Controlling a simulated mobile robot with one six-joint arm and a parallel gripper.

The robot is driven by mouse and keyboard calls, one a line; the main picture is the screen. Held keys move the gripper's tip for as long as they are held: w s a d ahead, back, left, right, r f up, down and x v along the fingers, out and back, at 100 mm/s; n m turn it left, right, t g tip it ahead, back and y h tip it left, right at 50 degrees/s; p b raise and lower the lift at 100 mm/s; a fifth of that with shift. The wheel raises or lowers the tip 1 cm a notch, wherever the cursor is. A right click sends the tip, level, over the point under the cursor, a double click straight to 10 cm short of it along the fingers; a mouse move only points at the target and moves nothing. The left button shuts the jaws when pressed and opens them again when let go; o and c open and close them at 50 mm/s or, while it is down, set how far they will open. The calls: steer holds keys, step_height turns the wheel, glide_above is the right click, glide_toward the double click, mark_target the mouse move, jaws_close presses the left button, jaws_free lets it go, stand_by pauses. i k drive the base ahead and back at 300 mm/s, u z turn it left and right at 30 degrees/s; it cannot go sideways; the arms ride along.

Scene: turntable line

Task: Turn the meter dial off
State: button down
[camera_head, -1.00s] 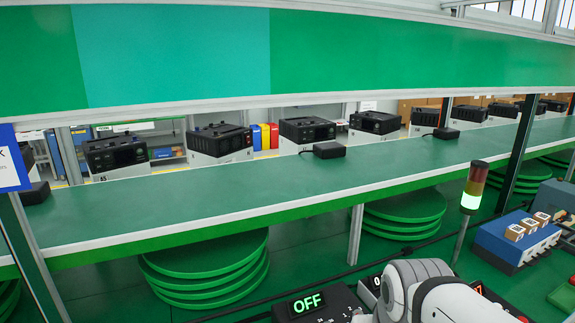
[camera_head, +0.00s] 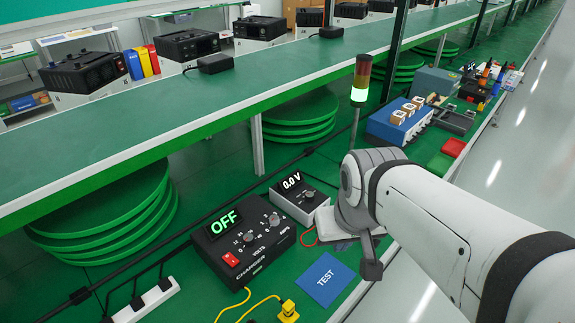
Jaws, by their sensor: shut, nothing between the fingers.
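The meter (camera_head: 285,203) is a small grey box on the green bench. Its lit display reads 0.0 V, and its dark round dial (camera_head: 310,193) is on the front. My gripper (camera_head: 371,268) is beyond the end of my white arm, right of and nearer than the meter, apart from the dial. It points down and is shut and empty; part of it is hidden by my arm. Left of the meter is a black charger (camera_head: 240,240) with a green OFF display, two knobs and a red switch.
A blue TEST pad (camera_head: 326,279) lies in front of the meter. A signal tower (camera_head: 360,95) with a green light stands behind. Blue block (camera_head: 400,122) and tools sit right. A raised green shelf (camera_head: 180,100) crosses behind.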

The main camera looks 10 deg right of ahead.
mark_target(309, 196)
steer(key=u, duration=2.2)
steer(key=k, duration=1.2)
steer(key=z, duration=1.55)
steer(key=i, duration=1)
